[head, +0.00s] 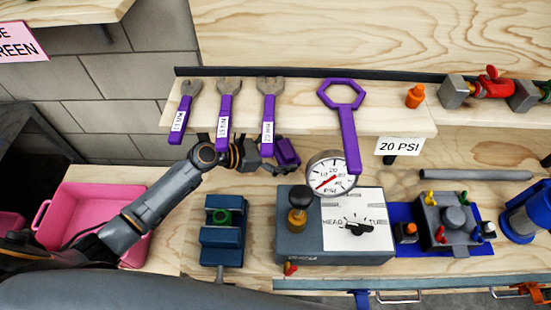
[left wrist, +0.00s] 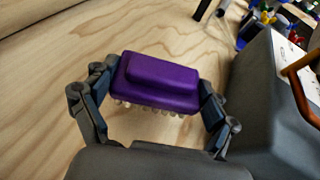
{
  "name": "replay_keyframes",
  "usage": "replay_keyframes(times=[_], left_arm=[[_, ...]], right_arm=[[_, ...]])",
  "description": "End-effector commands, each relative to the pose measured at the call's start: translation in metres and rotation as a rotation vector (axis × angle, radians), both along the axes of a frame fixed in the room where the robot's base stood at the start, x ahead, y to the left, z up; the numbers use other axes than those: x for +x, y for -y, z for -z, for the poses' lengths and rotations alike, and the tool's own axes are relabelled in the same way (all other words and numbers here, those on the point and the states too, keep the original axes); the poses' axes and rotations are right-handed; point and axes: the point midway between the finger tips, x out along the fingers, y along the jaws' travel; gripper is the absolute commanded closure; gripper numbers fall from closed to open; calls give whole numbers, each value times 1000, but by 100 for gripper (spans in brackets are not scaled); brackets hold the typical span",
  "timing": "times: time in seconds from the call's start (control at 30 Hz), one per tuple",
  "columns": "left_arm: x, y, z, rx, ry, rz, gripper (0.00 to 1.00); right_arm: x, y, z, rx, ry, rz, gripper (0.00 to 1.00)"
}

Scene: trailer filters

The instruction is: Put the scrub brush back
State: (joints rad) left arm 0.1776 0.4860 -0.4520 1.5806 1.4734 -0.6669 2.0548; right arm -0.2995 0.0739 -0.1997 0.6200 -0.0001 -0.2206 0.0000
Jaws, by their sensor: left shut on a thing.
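The scrub brush (left wrist: 160,82) has a purple body with pale bristles on its lower side. In the left wrist view my left gripper (left wrist: 158,100) is shut on it, one finger at each end. In the head view the brush (head: 287,152) shows at the end of my left arm, beside my left gripper (head: 268,152), below the shelf with the wrenches and left of the gauge. In the wrist view bare wood lies behind the brush; I cannot tell whether the brush touches it. My right gripper is in neither view.
Several purple-handled wrenches (head: 225,112) lie on the shelf (head: 390,118) above. A round gauge (head: 332,173) stands by a grey machine (head: 300,232) right of the arm. A blue vise-like block (head: 222,235) and a pink bin (head: 85,205) are to the left.

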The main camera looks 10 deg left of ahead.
Motion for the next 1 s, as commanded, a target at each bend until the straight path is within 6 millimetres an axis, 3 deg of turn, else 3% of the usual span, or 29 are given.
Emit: replay_keyframes(times=[0.2, 0.47, 0.87, 0.9, 0.97, 1.0], left_arm=[[-4, -20, 1, -1, 0, 1, 47], [-4, -20, 33, -2, -1, -2, 47], [-4, -20, 39, -1, 1, -1, 47], [-4, -20, 39, -1, 1, -1, 12], [-4, -20, 38, 0, 0, -1, 0], [-4, -20, 38, 0, 0, -1, 0]], right_arm=[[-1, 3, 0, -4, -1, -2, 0], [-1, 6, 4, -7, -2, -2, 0], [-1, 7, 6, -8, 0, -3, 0], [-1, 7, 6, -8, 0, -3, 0], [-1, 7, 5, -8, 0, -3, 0], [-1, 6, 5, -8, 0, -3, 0]])
